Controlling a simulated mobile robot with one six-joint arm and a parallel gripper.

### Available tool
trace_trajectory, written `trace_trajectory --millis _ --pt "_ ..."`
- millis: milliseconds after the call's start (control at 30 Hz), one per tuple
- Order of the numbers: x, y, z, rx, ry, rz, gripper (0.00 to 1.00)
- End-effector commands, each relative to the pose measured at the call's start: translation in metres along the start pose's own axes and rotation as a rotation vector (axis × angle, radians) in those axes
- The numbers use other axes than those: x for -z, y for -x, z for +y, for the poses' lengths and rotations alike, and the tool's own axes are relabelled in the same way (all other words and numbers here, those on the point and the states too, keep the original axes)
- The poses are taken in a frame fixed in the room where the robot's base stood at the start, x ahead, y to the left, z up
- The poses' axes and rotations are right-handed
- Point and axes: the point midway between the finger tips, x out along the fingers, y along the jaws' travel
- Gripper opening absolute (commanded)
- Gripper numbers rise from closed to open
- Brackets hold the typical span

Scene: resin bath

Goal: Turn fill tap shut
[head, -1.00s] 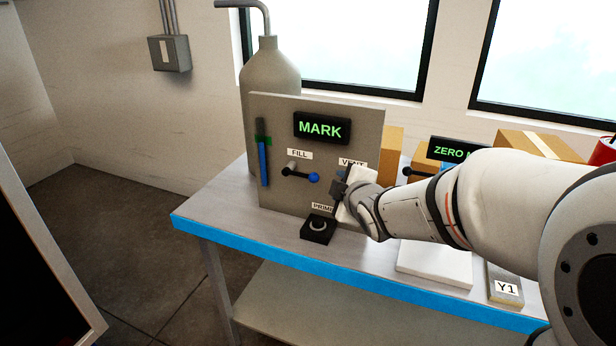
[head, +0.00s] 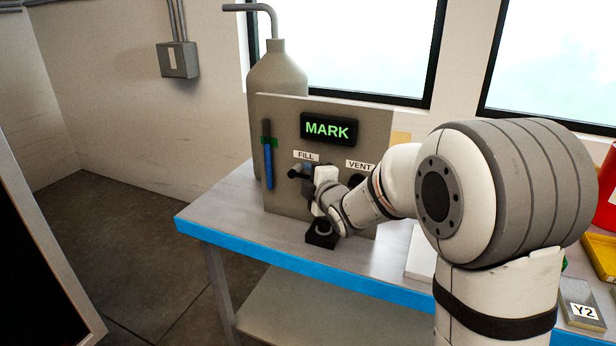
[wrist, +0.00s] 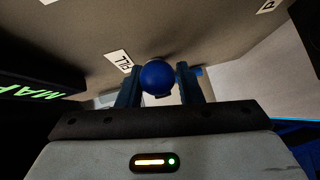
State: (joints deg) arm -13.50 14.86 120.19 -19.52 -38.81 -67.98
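The fill tap (head: 294,172) is on the grey panel (head: 285,118) under the FILL label (head: 306,155); in the head view my gripper (head: 312,180) covers its handle end. In the wrist view the tap's blue ball knob (wrist: 157,77) lies between the two fingers of my gripper (wrist: 160,82). The fingers stand apart, close on either side of the ball; I cannot tell whether either touches it. The handle's angle is hidden behind the ball. The display (head: 328,129) reads MARK in green.
The vent tap (head: 356,181) is just right of my gripper, under the VENT label (head: 359,165). A black prime block (head: 321,236) sits below on the blue-edged bench (head: 222,214). A blue-filled gauge (head: 267,160) is at the panel's left. A grey bottle (head: 277,75) stands behind.

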Motion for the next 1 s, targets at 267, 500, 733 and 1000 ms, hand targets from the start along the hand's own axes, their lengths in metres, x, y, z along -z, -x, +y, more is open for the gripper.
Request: trace_trajectory --millis 267,500,733,1000 --pt "-0.0004 -0.0013 0.0001 0.000 0.000 -0.001 0.33" --pt "-0.0008 -0.0011 0.0002 0.000 0.000 -0.001 0.13" --pt "-0.0017 -0.0009 0.0003 0.000 -0.001 -0.003 0.00" --pt "-0.0031 -0.0008 0.0003 0.000 -0.002 -0.006 0.00"
